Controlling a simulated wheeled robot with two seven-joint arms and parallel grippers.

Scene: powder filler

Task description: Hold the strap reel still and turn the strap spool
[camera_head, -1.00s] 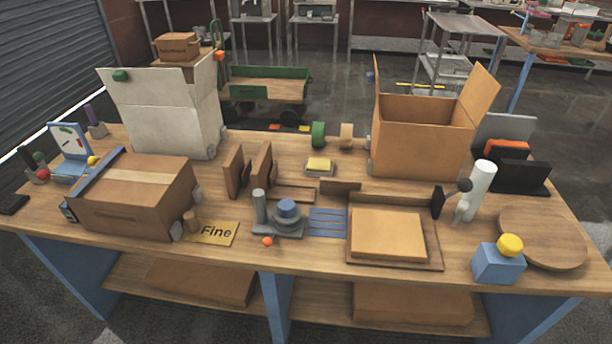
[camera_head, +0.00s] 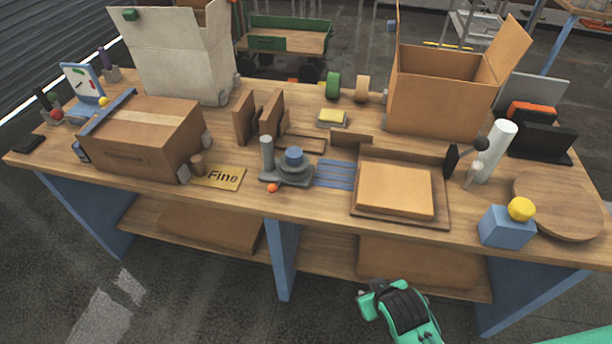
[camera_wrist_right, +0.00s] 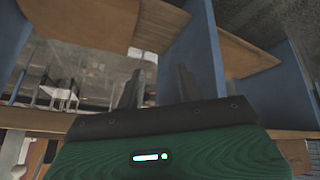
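A grey base with an upright grey post and a blue-topped round stack (camera_head: 294,158) stands near the front middle of the bench; it may be the strap reel with its spool, but I cannot tell for sure. A green roll (camera_head: 333,85) and a tan roll (camera_head: 362,89) stand on edge at the back. In the right wrist view my right gripper (camera_wrist_right: 160,72) has its two dark fingers apart with nothing between them. It is low, with blue bench legs and wooden boards around it. My left gripper is not in view.
A closed brown carton (camera_head: 150,135) is at left, an open carton (camera_head: 440,105) at back right. A wooden tray (camera_head: 400,222) holds a flat box. A blue block with a yellow knob (camera_head: 508,228) is at front right. A small orange ball (camera_head: 272,188) lies by the grey base.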

